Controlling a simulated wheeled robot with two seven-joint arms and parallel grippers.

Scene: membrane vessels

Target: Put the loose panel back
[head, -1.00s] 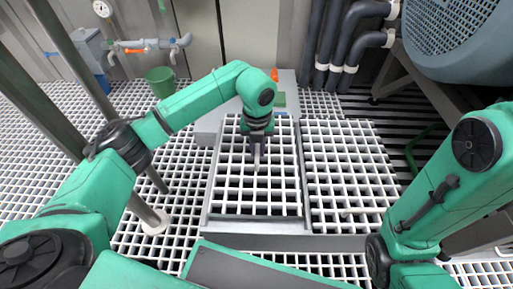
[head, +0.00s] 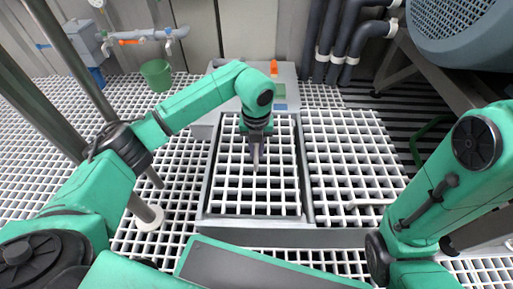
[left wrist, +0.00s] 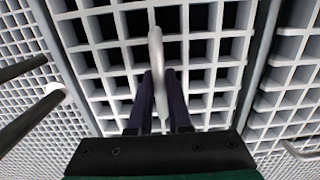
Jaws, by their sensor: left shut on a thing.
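The loose panel looks to be the white grating panel (head: 228,190) in the middle of the head view, lying within a grey-rimmed opening in the floor. A dark strip shows along its near edge; I cannot tell whether it sits fully flush. My left gripper (head: 256,150) is above the panel, pointing down. In the left wrist view its two dark fingers (left wrist: 160,92) are shut on a pale upright handle (left wrist: 156,55) over the grating (left wrist: 108,60). Where the handle meets the panel is hidden. My right arm shows at the right, but its gripper is out of view.
White floor grating (head: 350,160) continues right of the opening, with a small pale handle (head: 370,203) on it. A grey box (head: 287,88) stands behind. A green bucket (head: 156,75), dark pipes (head: 330,45) and a blue-grey vessel (head: 465,30) stand farther back.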

